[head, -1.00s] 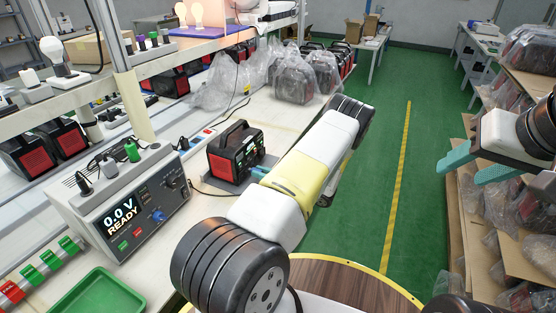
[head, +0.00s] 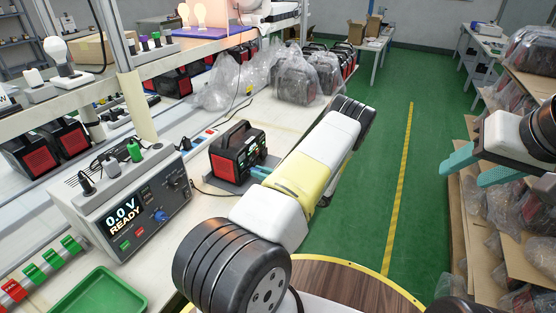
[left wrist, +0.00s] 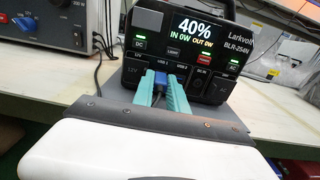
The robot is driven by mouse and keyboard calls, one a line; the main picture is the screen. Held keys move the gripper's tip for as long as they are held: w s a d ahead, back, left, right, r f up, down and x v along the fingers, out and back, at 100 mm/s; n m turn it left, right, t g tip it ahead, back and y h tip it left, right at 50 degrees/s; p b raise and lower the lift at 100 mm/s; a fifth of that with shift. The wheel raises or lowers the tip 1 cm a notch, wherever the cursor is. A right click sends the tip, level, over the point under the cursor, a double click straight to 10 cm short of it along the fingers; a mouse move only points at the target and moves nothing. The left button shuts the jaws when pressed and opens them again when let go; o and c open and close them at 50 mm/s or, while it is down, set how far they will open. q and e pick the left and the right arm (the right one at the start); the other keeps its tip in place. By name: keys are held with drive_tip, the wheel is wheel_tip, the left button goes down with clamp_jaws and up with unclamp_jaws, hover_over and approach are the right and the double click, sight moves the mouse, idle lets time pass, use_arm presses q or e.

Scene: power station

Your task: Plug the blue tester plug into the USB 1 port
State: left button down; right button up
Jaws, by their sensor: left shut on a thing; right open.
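The black power station (head: 237,152) stands on the bench; its front panel (left wrist: 190,45) fills the top of the left wrist view, its screen reading 40%. My left gripper (left wrist: 160,84), with teal fingers, is shut on the blue tester plug (left wrist: 159,79). The plug is at the panel, just below the USB 1 label (left wrist: 160,65); I cannot tell whether its tip is inside the port. In the head view my left gripper (head: 260,172) is mostly hidden behind my arm.
The tester box (head: 124,205) reads "0.0 V READY" and stands left of the power station. A green tray (head: 97,294) lies at the front left. Bagged units (head: 297,82) stand farther back on the bench. A shelf with cardboard and wrapped units (head: 505,225) is near my right arm.

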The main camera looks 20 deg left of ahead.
use_arm(q)
drive_tip(key=shift+a, duration=0.2)
idle(0.3)
drive_tip(key=c, duration=1.3)
unclamp_jaws()
drive_tip(key=shift+o, duration=0.2)
drive_tip(key=shift+d, duration=0.1)
drive_tip(key=d, duration=0.7)
drive_tip(key=shift+s+d, duration=0.25)
drive_tip(key=shift+d, duration=0.1)
